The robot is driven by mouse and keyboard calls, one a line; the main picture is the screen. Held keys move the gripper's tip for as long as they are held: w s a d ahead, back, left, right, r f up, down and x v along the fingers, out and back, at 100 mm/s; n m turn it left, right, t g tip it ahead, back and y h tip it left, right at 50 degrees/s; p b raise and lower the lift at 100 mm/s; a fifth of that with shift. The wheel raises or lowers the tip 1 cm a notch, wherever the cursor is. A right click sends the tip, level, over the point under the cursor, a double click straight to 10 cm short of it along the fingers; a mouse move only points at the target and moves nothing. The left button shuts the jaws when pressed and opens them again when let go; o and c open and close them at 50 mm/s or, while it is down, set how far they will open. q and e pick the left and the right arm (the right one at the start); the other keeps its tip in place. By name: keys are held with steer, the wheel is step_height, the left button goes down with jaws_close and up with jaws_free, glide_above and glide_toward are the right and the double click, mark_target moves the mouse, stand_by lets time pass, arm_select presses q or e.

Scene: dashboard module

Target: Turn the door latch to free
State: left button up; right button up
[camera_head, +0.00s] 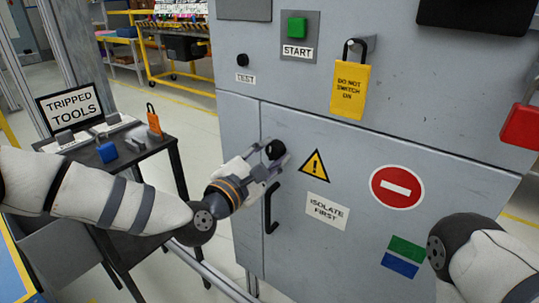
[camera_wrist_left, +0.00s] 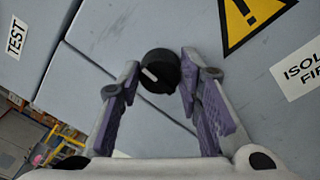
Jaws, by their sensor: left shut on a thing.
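The door latch is a round black knob (camera_head: 275,149) on the grey cabinet door (camera_head: 330,245), near the door's upper left corner. It also shows in the left wrist view (camera_wrist_left: 161,70), with a short white mark on its face that lies at a slant. My left gripper (camera_head: 273,155) is at the knob and shut on it. In the left wrist view its purple-padded fingers stand on either side of the knob. My right arm shows at the lower right, but its gripper cannot be seen.
A black door handle (camera_head: 270,208) is just below my left gripper. A tool table (camera_head: 160,150) stands at the left, under my left arm.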

arm_select(q)
steer(key=m, duration=0.4)
steer(key=shift+f+m+h, duration=0.15)
steer(key=shift+m+h, duration=0.15)
steer(key=m, duration=0.4)
steer(key=shift+m, duration=0.3)
steer(key=m, duration=0.4)
steer(key=shift+f+h, duration=0.1)
steer(key=shift+h, duration=0.3)
steer(key=m, duration=0.5)
steer(key=shift+w+a+f+h, duration=0.1)
steer(key=shift+h, duration=0.2)
steer(key=shift+m, duration=0.3)
steer(key=o, duration=1.2)
